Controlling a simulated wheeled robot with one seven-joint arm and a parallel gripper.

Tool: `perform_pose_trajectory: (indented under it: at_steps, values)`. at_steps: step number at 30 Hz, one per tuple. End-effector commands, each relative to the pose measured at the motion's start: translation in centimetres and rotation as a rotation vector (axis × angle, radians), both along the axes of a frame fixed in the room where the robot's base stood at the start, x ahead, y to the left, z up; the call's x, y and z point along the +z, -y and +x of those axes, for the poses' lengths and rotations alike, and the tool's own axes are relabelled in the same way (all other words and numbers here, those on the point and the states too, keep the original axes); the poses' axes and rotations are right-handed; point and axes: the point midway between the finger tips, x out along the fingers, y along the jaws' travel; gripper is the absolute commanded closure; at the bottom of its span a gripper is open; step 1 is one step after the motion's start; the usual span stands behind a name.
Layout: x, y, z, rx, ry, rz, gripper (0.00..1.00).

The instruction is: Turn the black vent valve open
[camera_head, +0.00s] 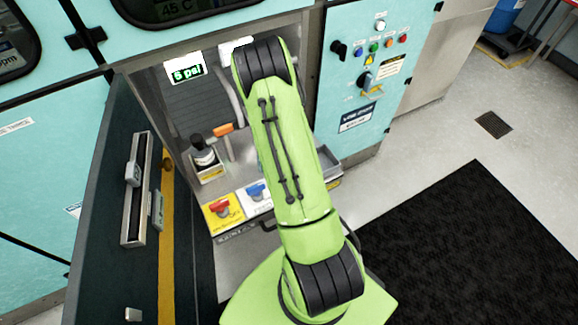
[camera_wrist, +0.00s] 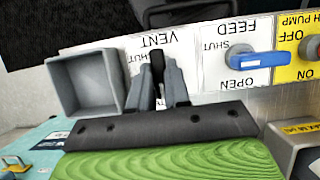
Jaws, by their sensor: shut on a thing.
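In the wrist view, which is upside down, the black vent valve handle (camera_wrist: 157,66) stands between the two grey fingers of my gripper (camera_wrist: 158,74). The fingers are closed on it. The handle points roughly straight up and down in the picture, on the white panel marked VENT (camera_wrist: 190,48). The fingers partly cover the vent's SHUT and OPEN labels. In the head view, my green arm hides the gripper and the black valve.
Beside the vent is the blue FEED handle (camera_wrist: 250,60), also seen in the head view (camera_head: 257,190). Farther along is the red pump handle (camera_head: 219,208) on a yellow panel. A grey open box (camera_wrist: 85,82) is close on the gripper's other side. An open dark door (camera_head: 110,215) stands left.

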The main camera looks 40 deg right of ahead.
Motion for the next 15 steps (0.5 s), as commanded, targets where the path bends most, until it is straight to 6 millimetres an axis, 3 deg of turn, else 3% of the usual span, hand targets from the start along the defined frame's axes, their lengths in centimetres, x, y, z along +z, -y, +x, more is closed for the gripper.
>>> perform_pose_trajectory:
  at_steps: [10, 11, 15]
  values:
    - [-0.38, -0.20, -0.25, 0.005, -0.008, 0.006, 1.00]
    - [-0.38, -0.20, -0.25, 0.004, -0.007, 0.007, 0.80]
    - [-0.35, -0.17, -0.21, 0.004, -0.007, 0.006, 0.59]
